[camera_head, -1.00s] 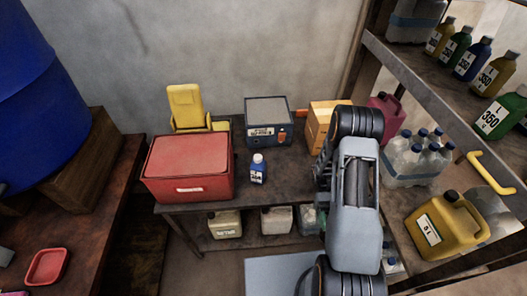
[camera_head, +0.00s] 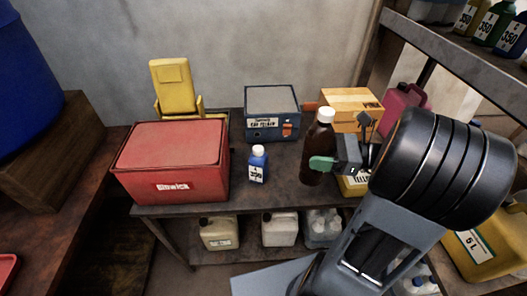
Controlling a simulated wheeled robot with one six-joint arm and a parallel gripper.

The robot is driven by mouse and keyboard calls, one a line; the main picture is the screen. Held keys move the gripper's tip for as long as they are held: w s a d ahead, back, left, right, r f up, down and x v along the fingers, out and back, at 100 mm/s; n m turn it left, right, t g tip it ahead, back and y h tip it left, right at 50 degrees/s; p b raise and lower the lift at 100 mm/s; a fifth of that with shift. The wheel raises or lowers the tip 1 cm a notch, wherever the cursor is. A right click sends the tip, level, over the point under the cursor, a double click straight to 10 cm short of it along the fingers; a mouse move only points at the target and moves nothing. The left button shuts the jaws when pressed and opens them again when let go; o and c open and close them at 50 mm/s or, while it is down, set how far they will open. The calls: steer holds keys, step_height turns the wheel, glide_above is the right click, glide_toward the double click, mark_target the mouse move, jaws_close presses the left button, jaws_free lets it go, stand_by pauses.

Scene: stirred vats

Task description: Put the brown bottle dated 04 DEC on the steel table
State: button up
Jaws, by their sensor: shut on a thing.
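A brown bottle (camera_head: 317,140) with a white cap is upright at the right part of the dark-topped table (camera_head: 284,192). I take this to be the steel table. My gripper (camera_head: 328,165) is shut around the bottle's lower middle, with a green fingertip across its front. No date shows on the side facing me. The bottle's base appears over the tabletop, but I cannot tell whether it touches. My arm comes in from the lower right and hides the table's right end.
A red box (camera_head: 172,160), a blue-grey box (camera_head: 272,112) and an orange-yellow box (camera_head: 352,103) are on the table. Jugs stand on the lower shelf. A shelf rack (camera_head: 440,75) is at the right.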

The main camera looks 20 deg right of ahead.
steer(key=w+d+f+b, duration=0.2)
steer(key=w+f+b, duration=0.1)
steer(key=w+f, duration=0.9)
steer(key=shift+w+d+f+b, duration=0.15)
steer(key=shift+w+f+b, duration=0.2)
steer(key=shift+w, duration=0.4)
steer(key=shift+f, duration=0.1)
steer(key=o, duration=1.3)
